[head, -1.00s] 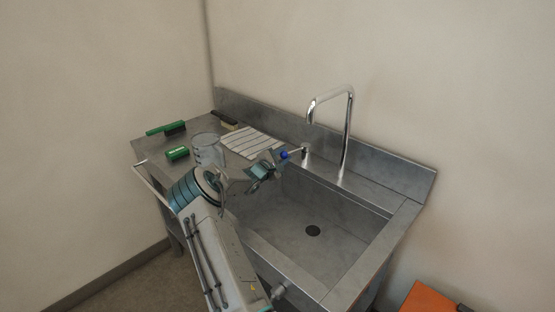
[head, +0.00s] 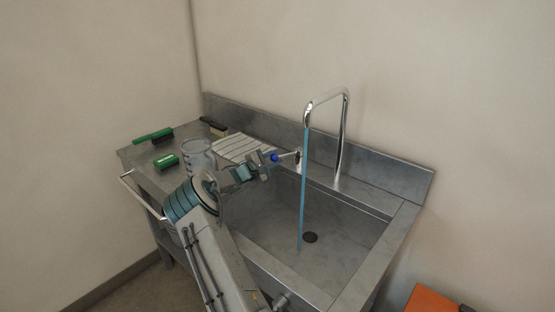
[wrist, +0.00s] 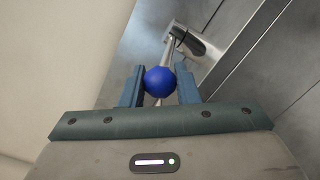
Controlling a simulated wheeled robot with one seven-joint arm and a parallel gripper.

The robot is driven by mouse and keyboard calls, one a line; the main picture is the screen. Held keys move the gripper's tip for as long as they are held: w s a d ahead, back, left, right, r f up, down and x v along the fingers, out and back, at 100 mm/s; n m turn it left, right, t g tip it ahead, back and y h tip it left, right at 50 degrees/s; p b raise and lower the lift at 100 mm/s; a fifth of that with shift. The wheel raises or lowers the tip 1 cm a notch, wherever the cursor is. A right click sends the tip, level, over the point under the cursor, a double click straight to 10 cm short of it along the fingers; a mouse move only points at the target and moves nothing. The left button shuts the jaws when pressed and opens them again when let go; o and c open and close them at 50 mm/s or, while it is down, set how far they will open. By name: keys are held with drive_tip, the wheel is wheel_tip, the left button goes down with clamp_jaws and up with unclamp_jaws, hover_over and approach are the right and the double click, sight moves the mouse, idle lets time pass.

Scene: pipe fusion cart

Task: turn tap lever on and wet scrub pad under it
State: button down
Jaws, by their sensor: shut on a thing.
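The tap (head: 343,130) is a tall chrome spout at the back of the steel sink, and a blue stream of water (head: 304,190) falls from it into the basin. The tap lever (head: 289,154) ends in a blue ball, which also shows in the wrist view (wrist: 160,81). My gripper (wrist: 159,84) is shut on the blue ball, one finger on each side. In the head view my gripper (head: 262,165) is left of the stream. The scrub pad (head: 166,161) looks like the small green block on the left counter, apart from the water.
A clear container (head: 198,153) stands beside the green block. A green-handled brush (head: 155,136), a striped cloth (head: 240,148) and a dark-handled brush (head: 213,125) lie behind. The basin (head: 335,235) is empty apart from water near the drain (head: 310,238). An orange object (head: 432,300) is at lower right.

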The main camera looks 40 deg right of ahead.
drive_tip(key=shift+r, duration=0.15)
drive_tip(key=c, duration=1.1)
unclamp_jaws()
drive_tip(key=shift+c, duration=0.2)
drive_tip(key=shift+a, duration=0.5)
drive_tip(key=s+a+b, duration=0.1)
drive_tip(key=a+b, duration=0.1)
drive_tip(key=a, duration=1)
drive_tip(key=shift+a, duration=0.35)
